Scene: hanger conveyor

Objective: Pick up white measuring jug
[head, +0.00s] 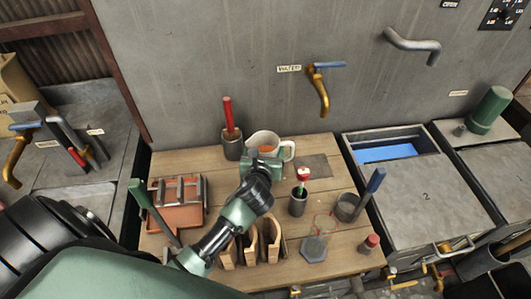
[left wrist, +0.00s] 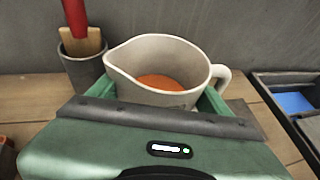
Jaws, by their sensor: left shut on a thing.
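The white measuring jug (head: 288,150) stands upright near the back of the wooden table, with its handle to the right and orange-brown content inside. In the left wrist view the jug (left wrist: 150,60) fills the upper middle, its spout to the left. My left gripper (head: 262,160) is shut on the jug from the front, with green fingers on either side of its body. The gripper body hides the jug's lower part, so I cannot tell whether its base touches the table. My right gripper is not in view.
A dark pot with a red-handled tool (head: 231,147) stands close left of the jug. An orange box (head: 176,215), a small pot with a red-topped item (head: 298,206), a glass vessel (head: 314,247) and wooden holders (head: 270,240) crowd the table. A blue-filled basin (head: 388,152) lies right.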

